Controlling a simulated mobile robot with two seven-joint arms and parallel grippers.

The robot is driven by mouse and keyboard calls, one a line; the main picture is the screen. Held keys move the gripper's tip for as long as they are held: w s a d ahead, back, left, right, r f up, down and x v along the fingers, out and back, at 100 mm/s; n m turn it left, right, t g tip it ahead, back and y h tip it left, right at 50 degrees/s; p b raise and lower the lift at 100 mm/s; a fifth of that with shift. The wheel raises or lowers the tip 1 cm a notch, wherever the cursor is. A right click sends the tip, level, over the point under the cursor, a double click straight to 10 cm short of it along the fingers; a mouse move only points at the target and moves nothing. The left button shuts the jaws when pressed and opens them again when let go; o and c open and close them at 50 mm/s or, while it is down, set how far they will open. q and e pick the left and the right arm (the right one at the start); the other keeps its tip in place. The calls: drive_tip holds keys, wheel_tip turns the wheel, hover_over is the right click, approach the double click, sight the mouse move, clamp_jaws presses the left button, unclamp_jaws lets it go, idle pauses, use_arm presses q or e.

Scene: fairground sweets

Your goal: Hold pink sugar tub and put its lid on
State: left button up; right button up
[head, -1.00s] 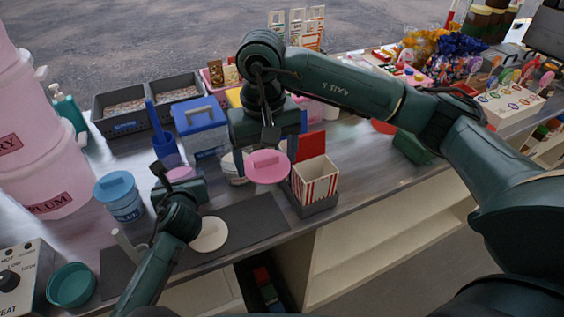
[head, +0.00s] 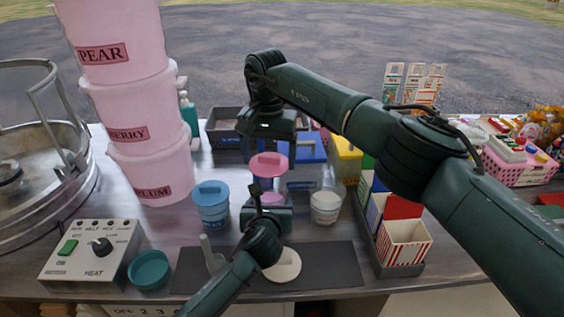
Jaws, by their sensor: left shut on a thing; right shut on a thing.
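The pink lid (head: 268,166) is in my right gripper (head: 270,150), which is shut on it from above by its raised handle. The pink sugar tub (head: 268,198) is in my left gripper (head: 264,212), shut around it; only its pink top shows, and the gripper hides most of its body. The lid appears just above the tub, in line with it, with a small gap between them in the picture. I cannot tell the exact height between them.
A blue-lidded tub (head: 211,205) stands left of my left gripper, and a white cup-like tub (head: 326,206) stands right. A dark mat (head: 335,262) with a round cream disc (head: 284,266) lies in front. Striped boxes (head: 404,243) stand at right, a heat control box (head: 92,252) at left.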

drive_tip(key=shift+w+a, duration=0.1)
drive_tip(key=shift+a, duration=0.05)
drive_tip(key=shift+f, duration=3.1)
drive_tip(key=shift+f, duration=0.15)
drive_tip(key=o, duration=0.9)
drive_tip(key=shift+r, duration=3)
drive_tip(key=shift+c, duration=0.3)
